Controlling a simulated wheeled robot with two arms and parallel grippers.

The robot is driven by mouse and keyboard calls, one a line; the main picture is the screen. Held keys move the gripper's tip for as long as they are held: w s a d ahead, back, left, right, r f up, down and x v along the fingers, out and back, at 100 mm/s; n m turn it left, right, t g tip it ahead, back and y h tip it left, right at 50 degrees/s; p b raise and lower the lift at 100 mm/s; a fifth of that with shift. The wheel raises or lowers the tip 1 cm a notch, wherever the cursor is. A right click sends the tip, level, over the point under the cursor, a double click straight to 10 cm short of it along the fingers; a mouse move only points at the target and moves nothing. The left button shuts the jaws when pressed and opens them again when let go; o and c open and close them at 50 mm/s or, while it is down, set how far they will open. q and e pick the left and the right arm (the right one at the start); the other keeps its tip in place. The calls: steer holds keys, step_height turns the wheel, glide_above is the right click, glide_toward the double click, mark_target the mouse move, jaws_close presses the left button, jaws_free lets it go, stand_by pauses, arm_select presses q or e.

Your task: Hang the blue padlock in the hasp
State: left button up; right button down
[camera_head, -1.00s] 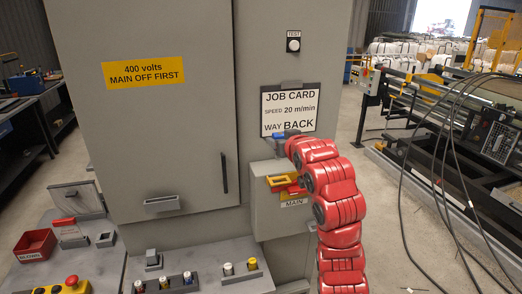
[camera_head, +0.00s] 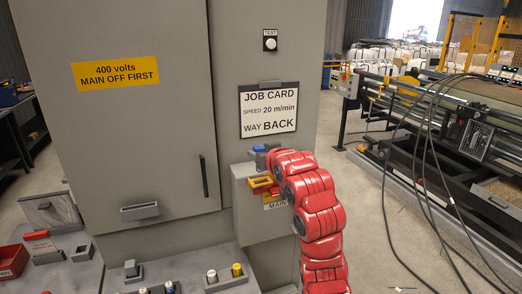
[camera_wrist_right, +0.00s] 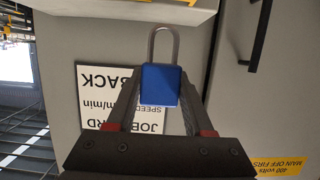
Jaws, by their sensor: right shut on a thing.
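The blue padlock (camera_wrist_right: 159,85) is held between the fingers of my right gripper (camera_wrist_right: 160,108) in the wrist view. Its grey shackle (camera_wrist_right: 163,32) sticks out away from the gripper and looks closed at the top; whether both legs are seated is not clear. In the head view the padlock (camera_head: 263,148) shows small and blue beside my red right arm, above the grey switch box. The yellow hasp (camera_head: 262,182) is on the front of that box, below the padlock and apart from it. A red part is partly visible under the hasp. My left gripper is not in view.
The grey box (camera_head: 247,218) with a MAIN label juts from the cabinet (camera_head: 120,120). A job card (camera_head: 268,110) hangs above it. A ledge (camera_head: 190,280) with small coloured parts is below left, beside a red bin (camera_head: 12,262).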

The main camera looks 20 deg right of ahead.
steer(key=shift+f+b, duration=0.3)
steer(key=shift+f, duration=0.65)
steer(key=shift+b, duration=0.4)
steer(key=shift+b, duration=0.6)
stand_by(0.7)
steer(key=shift+f+b, duration=1.5)
steer(key=shift+f, duration=1.05)
steer(key=shift+c, duration=1)
jaws_free()
